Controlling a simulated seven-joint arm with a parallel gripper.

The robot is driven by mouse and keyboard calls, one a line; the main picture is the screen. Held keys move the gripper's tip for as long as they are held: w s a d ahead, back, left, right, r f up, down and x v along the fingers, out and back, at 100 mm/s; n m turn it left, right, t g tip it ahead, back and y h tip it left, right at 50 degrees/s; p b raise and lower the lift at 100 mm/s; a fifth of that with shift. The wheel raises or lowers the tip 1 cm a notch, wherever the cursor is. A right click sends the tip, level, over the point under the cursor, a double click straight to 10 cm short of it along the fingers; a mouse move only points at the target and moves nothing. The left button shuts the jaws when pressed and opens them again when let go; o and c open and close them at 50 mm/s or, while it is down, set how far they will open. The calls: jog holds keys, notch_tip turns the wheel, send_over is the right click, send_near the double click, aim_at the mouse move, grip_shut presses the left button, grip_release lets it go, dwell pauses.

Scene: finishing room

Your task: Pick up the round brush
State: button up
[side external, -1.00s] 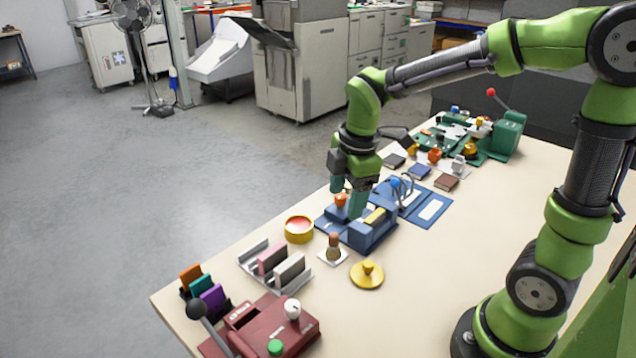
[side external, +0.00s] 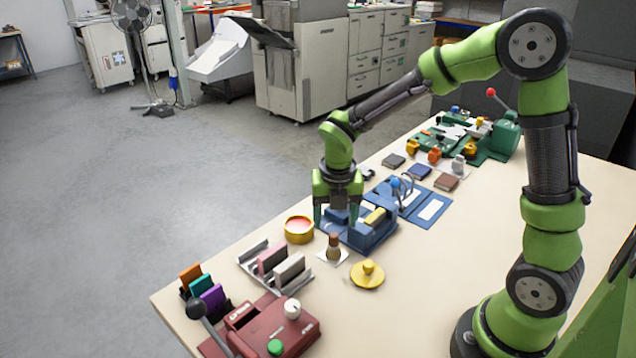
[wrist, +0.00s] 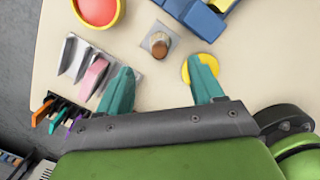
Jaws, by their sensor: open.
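The round brush (side external: 333,248) stands upright on a small pale square pad on the table, its brown rounded handle up. In the wrist view the brush (wrist: 159,44) shows beyond the fingertips, roughly centred between them. My gripper (side external: 337,218) points down above the table, behind the brush in the side view, in front of the blue device. Its teal fingers are apart with nothing between them; they also show in the wrist view (wrist: 160,72). The brush's bristles cannot be made out.
A yellow tin with red inside (side external: 299,229) is left of the brush, a yellow knobbed lid (side external: 367,275) right. The blue device (side external: 372,230) stands close behind. A rack with pink and grey blocks (side external: 275,266) and a maroon machine (side external: 265,328) lie nearer.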

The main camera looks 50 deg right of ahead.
aim_at(334, 235)
jog(key=f, duration=0.9)
jog(key=shift+w+d, duration=0.4)
jog(key=shift+r, duration=0.1)
jog(key=shift+c, duration=0.4)
jog(key=c, duration=1)
jog(key=shift+c, duration=0.2)
notch_tip(334, 235, up, 10)
